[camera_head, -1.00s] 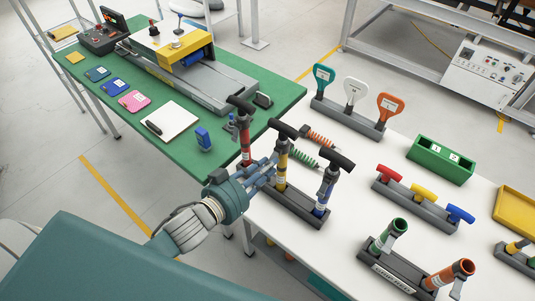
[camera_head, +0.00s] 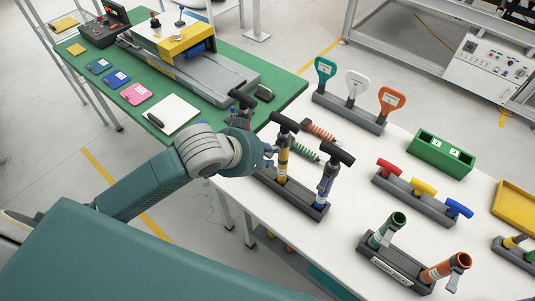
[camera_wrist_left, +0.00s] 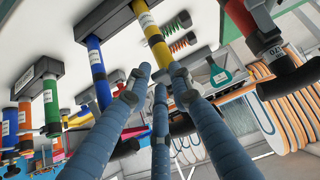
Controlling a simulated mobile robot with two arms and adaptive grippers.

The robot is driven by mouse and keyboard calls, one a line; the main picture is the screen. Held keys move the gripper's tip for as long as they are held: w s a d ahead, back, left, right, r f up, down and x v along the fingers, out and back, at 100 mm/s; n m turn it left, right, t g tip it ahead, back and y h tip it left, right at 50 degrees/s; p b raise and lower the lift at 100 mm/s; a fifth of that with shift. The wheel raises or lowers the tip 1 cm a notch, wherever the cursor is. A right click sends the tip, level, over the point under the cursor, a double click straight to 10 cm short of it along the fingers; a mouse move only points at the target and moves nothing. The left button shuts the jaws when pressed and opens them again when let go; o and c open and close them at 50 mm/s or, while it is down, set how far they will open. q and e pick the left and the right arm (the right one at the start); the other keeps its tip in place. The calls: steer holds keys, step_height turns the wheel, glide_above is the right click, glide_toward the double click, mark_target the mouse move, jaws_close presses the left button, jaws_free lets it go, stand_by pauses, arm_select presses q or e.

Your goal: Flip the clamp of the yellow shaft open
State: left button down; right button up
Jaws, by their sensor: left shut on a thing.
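The yellow shaft (camera_head: 283,165) stands upright in a dark rack, topped by a black T-handle. In the left wrist view the yellow shaft (camera_wrist_left: 155,38) runs down to a grey clamp (camera_wrist_left: 180,74). My left gripper (camera_head: 268,154) is beside the shaft, on its left in the head view. In the wrist view the blue fingers of the left gripper (camera_wrist_left: 158,88) reach up around the clamp, and they are shut on it. The exact contact is partly hidden by the fingers. My right gripper is not in view.
A blue shaft (camera_head: 325,185) stands close to the right in the same rack (camera_head: 298,203). A black handle (camera_head: 242,99) rises behind my arm, its shaft mostly hidden. Orange and green springs lie behind the rack. A green box (camera_head: 440,158) stands farther right.

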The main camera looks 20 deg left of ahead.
arm_select(q)
steer(key=shift+f, duration=0.1)
stand_by(0.3)
steer(key=c, duration=1.6)
jaws_free()
steer(key=shift+c, duration=0.2)
steer(key=shift+r, duration=0.2)
step_height(320, 180, up, 10)
steer(key=shift+f, duration=0.15)
